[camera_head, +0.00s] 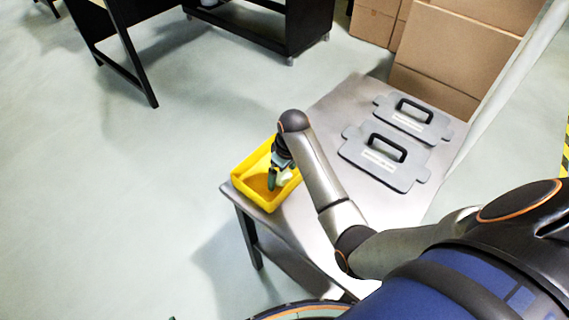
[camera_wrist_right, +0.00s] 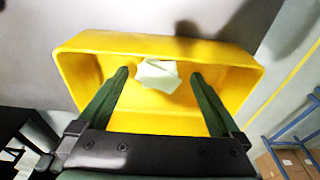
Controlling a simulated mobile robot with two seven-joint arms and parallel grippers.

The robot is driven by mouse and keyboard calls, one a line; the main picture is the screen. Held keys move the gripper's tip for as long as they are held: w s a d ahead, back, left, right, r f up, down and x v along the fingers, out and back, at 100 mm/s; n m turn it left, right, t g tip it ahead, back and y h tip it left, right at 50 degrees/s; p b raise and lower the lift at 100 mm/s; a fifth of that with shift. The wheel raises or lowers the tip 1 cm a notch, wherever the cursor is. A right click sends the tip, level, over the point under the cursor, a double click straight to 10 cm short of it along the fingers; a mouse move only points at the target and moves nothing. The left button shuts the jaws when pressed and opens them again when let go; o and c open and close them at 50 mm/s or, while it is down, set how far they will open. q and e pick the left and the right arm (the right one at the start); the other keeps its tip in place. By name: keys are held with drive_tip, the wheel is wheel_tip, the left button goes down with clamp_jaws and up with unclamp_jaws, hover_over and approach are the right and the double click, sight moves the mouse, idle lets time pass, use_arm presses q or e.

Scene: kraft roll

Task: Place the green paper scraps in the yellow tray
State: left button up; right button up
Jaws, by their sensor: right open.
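The yellow tray (camera_head: 243,191) sits at the left corner of the grey metal table. It fills the middle of the right wrist view (camera_wrist_right: 150,122). A pale green crumpled paper scrap (camera_wrist_right: 157,75) shows inside the tray's outline, near its far wall in that view. In the head view the scrap (camera_head: 287,177) is a pale patch beside my fingers. My right gripper (camera_head: 275,182) is over the tray, pointing down, its dark green fingers (camera_wrist_right: 160,75) open with the scrap showing between the tips. I cannot tell whether the scrap touches them. Only a tiny tip, perhaps my left gripper (camera_head: 172,318), shows at the bottom edge.
Two grey plates with black handles (camera_head: 383,152) (camera_head: 412,112) lie on the table (camera_head: 335,103) right of my forearm. Cardboard boxes (camera_head: 455,50) are stacked behind it. Black furniture (camera_head: 300,25) stands at the back. The floor left of the table is clear.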

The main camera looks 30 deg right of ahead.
wheel_tip(320, 180, up, 12)
drive_tip(key=s, duration=0.1)
drive_tip(key=shift+s+d+f, duration=0.25)
drive_tip(key=shift+s+d, duration=0.05)
